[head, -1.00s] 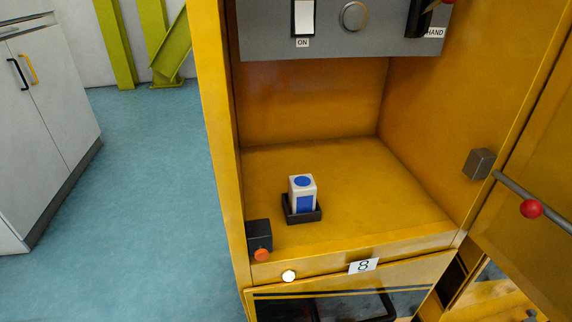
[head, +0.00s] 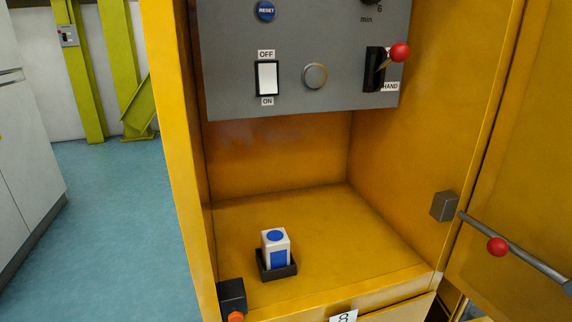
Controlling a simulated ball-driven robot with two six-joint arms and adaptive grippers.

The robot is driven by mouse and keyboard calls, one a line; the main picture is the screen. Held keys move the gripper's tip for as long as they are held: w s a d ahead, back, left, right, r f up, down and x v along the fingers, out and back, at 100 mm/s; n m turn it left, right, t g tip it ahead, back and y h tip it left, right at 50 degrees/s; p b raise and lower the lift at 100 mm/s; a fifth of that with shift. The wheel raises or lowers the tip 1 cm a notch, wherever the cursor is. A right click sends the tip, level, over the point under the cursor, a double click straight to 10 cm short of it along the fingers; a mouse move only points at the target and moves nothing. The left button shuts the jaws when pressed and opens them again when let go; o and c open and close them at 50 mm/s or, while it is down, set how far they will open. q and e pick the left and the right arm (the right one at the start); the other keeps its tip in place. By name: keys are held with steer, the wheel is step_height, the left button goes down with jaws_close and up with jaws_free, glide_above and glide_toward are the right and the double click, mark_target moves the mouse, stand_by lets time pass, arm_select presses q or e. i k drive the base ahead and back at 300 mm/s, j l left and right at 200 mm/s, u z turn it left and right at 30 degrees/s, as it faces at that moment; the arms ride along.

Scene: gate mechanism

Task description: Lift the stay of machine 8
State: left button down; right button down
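The yellow machine (head: 175,150) carries a white plate (head: 343,317) with the number 8, cut by the lower edge of the head view. A grey rod with a red ball (head: 498,247) on it, which looks like the stay, runs from a grey block (head: 444,206) on the right inner wall down to the right. Its far end is near the right picture edge, by the yellow door panel (head: 530,150). Neither of my grippers is in the head view.
A grey panel (head: 225,90) holds a white rocker switch (head: 267,78), a round button (head: 314,76) and a red-knobbed lever (head: 399,52). A white and blue block (head: 276,247) stands in a black tray (head: 277,271). A dark box with an orange knob (head: 236,317) sits front left. Blue floor is free at left.

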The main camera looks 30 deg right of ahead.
mark_target(498, 245)
steer(key=z, duration=2.1)
steer(key=k+l+z, duration=0.1)
steer(key=k, duration=0.3)
steer(key=l, duration=0.05)
